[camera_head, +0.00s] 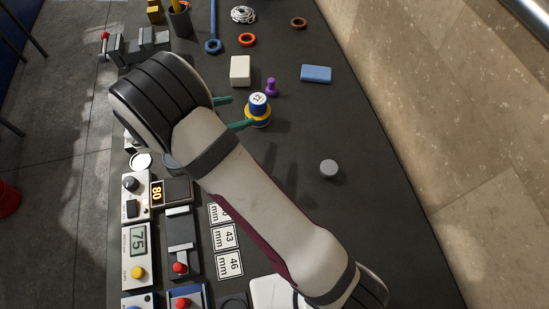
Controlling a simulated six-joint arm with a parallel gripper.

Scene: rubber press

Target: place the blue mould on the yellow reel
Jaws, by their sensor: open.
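A blue mould (258,107) with a white, marked top sits on the yellow reel (262,123), near the upper middle of the table. It looks upright, and the reel shows as a yellow band beneath it. My gripper (241,111) is open, with its two teal fingers just left of the mould and reel. The upper finger is clear of them. The lower finger's tip is by the left side of the reel; I cannot tell if it touches. My arm hides the gripper's body and some of the table.
A purple piece (271,87), a white block (240,70) and a blue block (316,74) stand close behind. A grey round piece (329,169) lies to the right. Instruments and number cards (225,237) fill the front left.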

